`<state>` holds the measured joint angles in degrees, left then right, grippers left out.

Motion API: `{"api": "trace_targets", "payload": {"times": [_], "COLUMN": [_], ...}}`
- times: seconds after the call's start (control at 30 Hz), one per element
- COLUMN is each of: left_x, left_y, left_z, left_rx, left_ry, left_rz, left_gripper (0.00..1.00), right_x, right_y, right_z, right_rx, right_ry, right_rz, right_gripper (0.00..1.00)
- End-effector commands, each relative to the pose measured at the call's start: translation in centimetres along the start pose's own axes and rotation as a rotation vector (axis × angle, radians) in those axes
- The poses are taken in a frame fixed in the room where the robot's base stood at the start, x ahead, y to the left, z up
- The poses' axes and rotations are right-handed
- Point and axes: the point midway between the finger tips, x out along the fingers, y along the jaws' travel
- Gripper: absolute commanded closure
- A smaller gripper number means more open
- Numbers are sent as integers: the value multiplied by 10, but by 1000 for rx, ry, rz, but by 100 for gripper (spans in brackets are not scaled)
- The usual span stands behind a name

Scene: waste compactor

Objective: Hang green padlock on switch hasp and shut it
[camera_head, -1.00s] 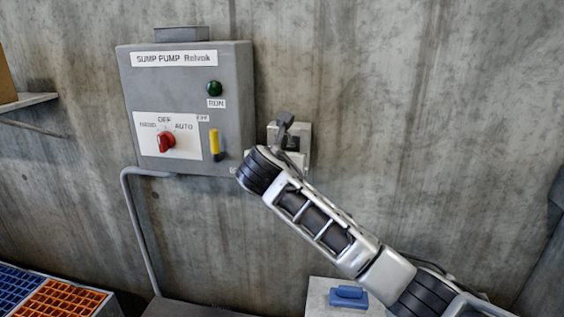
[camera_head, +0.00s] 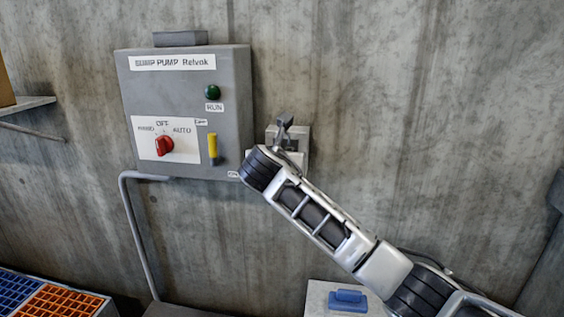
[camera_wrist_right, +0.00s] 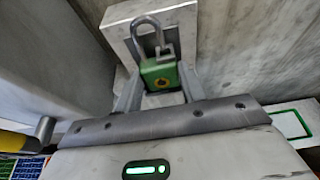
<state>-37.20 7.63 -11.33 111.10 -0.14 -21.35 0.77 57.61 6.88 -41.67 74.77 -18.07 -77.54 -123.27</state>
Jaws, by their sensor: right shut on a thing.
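The green padlock (camera_wrist_right: 160,74) is held between the two fingers of my right gripper (camera_wrist_right: 158,82) in the right wrist view. Its grey shackle (camera_wrist_right: 146,24) points up in front of a pale plate; I cannot tell whether the shackle is seated or touches anything. In the head view my right arm hides the padlock. The switch with a yellow handle (camera_head: 213,145) is on the lower right of the grey SUMP PUMP box (camera_head: 183,80); I cannot make out its hasp. My left gripper is out of view.
A pale plate (camera_head: 303,134) is on the wall right of the box and also shows in the wrist view (camera_wrist_right: 118,14). A red selector knob (camera_head: 164,146) is on the box. Blue and orange crates (camera_head: 65,302) stand lower left. A blue object (camera_head: 347,300) lies lower right.

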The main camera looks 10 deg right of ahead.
Motion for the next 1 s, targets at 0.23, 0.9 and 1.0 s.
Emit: {"api": "trace_targets", "payload": {"times": [0.23, 0.9, 1.0], "left_x": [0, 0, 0], "left_y": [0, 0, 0], "left_z": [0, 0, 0], "left_rx": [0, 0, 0], "left_ry": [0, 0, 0], "left_rz": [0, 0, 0], "left_gripper": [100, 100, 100], "right_x": [2, 4, 4], "right_y": [0, 0, 0], "right_z": [2, -3, -3], "right_rx": [1, 0, 0], "right_ry": [-1, 1, 1], "right_rz": [1, 0, 0], "right_gripper": [78, 41, 35]}}
